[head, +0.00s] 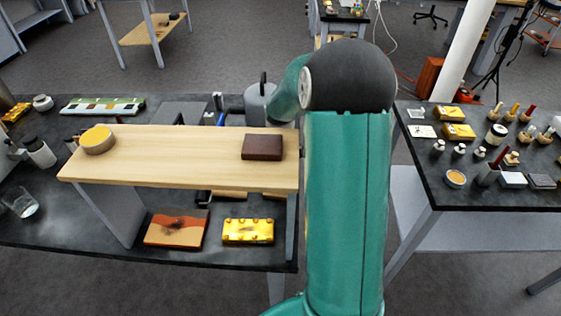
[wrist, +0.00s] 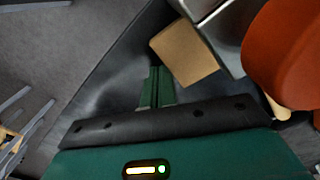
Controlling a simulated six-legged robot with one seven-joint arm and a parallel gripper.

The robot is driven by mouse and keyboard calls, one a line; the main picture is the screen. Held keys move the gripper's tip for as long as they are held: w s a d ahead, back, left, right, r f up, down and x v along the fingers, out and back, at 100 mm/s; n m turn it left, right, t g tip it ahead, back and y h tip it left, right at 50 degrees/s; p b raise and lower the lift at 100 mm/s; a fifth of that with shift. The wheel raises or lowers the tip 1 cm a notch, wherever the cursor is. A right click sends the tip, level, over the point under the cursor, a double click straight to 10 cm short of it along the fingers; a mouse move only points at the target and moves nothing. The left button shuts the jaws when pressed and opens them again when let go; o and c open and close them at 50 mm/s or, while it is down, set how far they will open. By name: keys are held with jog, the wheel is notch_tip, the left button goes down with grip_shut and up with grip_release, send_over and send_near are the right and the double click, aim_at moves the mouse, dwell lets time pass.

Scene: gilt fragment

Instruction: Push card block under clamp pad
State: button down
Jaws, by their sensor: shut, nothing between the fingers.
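A tan block (wrist: 185,53), which looks like the card block, lies on a dark surface in the wrist view, beside a grey metal piece (wrist: 222,30). My gripper (wrist: 157,74) is shut and empty. Its green fingertips are just left of the block's near corner; I cannot tell whether they touch it. A large orange-red rounded thing (wrist: 288,48) is at the right of the wrist view; I cannot tell whether it is part of the clamp. I cannot make out the clamp pad. In the head view my arm hides my gripper, and I cannot make out the block.
A wooden shelf (head: 190,171) stands on the dark bench, bearing a brown box (head: 263,147) and a round yellow-topped tin (head: 97,140). A gilt piece (head: 248,231) and an orange-brown panel (head: 176,230) lie under it. Another bench (head: 465,190) on the right holds several small tools.

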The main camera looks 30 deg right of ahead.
jog(key=shift+s+a, duration=0.5)
jog(key=shift+s, duration=0.2)
jog(key=shift+w+d, duration=0.25)
jog(key=shift+w, duration=0.1)
notch_tip(320, 180, up, 9)
dwell(1.0)
dwell(0.5)
